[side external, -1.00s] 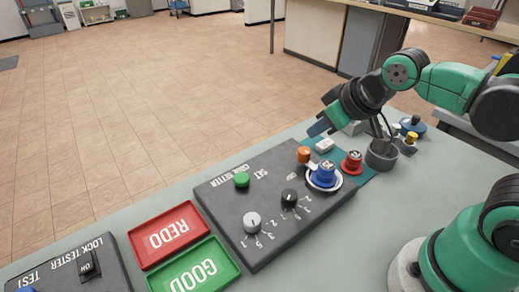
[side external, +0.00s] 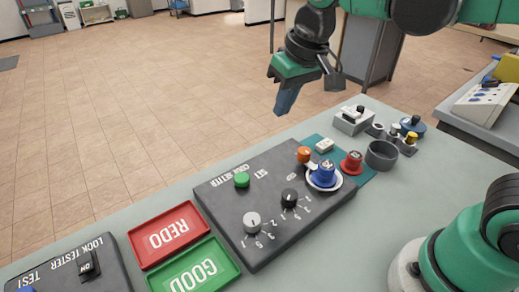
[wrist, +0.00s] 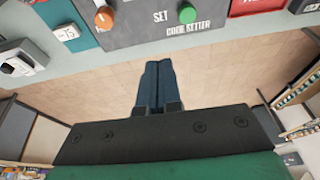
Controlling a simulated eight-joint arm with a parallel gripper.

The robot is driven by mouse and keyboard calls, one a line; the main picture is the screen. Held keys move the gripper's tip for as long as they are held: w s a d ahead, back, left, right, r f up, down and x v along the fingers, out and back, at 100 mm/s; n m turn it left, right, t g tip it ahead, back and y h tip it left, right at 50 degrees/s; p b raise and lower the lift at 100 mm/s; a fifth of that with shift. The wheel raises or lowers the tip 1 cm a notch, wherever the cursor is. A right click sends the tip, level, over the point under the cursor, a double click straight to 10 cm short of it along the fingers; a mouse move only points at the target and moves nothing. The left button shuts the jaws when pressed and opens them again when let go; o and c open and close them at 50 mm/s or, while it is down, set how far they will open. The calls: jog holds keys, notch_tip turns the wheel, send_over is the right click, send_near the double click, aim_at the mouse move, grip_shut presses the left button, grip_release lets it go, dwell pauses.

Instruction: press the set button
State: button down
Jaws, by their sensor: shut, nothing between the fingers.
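The dark code setter box (side external: 270,222) lies on the table. Its green button (side external: 241,180) sits beside the SET label, near the box's far left corner. In the wrist view the green button (wrist: 187,13) is at the top edge, right of the word SET. My gripper (side external: 280,112) is shut and empty, its blue fingers pointing down. It hangs in the air, apart from the button and to its right in the side view. In the wrist view my gripper (wrist: 159,64) shows over the floor, just past the table's edge.
An orange knob (side external: 304,155) and a blue plug-like part (side external: 323,174) stand at the box's right end. Two dials are on the box. A red REDO tray (side external: 166,233) and a green GOOD tray (side external: 194,268) lie left. A grey cup (side external: 381,155) stands right.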

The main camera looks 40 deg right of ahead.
aim_at(242, 177)
jog(key=w+a+g, duration=0.3)
jog(key=a, duration=0.2)
jog(key=shift+w+a+r+h, duration=0.25)
jog(key=shift+a+r+h, duration=0.05)
jog(key=shift+f, duration=0.1)
notch_tip(242, 177, down, 14)
jog(key=shift+w+a+r, duration=0.1)
jog(key=shift+w+a, duration=0.05)
dwell(0.4)
jog(key=shift+f, duration=1.05)
notch_tip(242, 177, up, 14)
jog(key=shift+d, duration=0.2)
dwell(0.5)
